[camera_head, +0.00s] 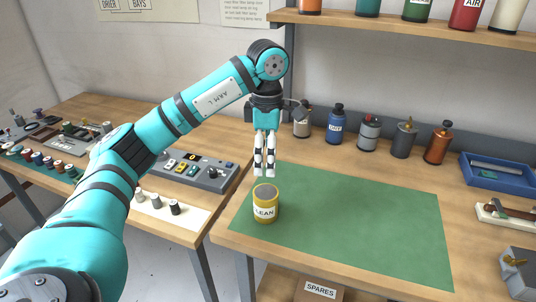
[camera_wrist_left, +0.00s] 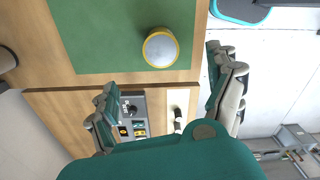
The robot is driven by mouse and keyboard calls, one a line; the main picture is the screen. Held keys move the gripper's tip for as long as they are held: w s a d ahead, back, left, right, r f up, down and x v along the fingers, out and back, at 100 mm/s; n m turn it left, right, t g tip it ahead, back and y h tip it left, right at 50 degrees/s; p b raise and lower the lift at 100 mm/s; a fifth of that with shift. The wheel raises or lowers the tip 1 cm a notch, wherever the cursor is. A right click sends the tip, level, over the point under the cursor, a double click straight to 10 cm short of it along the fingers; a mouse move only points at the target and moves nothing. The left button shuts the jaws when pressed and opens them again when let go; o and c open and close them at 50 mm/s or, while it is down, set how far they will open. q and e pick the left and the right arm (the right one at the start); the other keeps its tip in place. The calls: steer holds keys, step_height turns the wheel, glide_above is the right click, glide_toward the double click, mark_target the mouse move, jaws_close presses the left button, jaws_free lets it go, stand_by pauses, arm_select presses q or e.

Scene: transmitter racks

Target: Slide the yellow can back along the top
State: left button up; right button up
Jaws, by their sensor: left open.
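The yellow can (camera_head: 265,209) stands upright on the green mat (camera_head: 350,220), near the mat's front left corner. Its label reads "CLEAN" or similar, and its top is grey. In the left wrist view the can (camera_wrist_left: 160,48) shows from above, close to the mat's edge. My left gripper (camera_head: 264,174) points down, with its fingertips just above the can in the head view. In the left wrist view its fingers (camera_wrist_left: 163,72) are spread wide, with nothing between them. The gripper is apart from the can. My right gripper is in neither view.
Several bottles and cans, including a blue bottle (camera_head: 336,124) and a copper one (camera_head: 438,144), line the back of the bench. A blue tray (camera_head: 500,176) is at the right. A grey control panel (camera_head: 190,168) sits on the left bench. The mat behind the can is clear.

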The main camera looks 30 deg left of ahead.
mark_target(267, 206)
arm_select(q)
steer(key=shift+f, duration=0.15)
step_height(267, 206, down, 17)
steer(key=p, duration=0.2)
steer(key=shift+f+p, duration=0.1)
steer(key=shift+p, duration=0.2)
steer(key=c, duration=1.4)
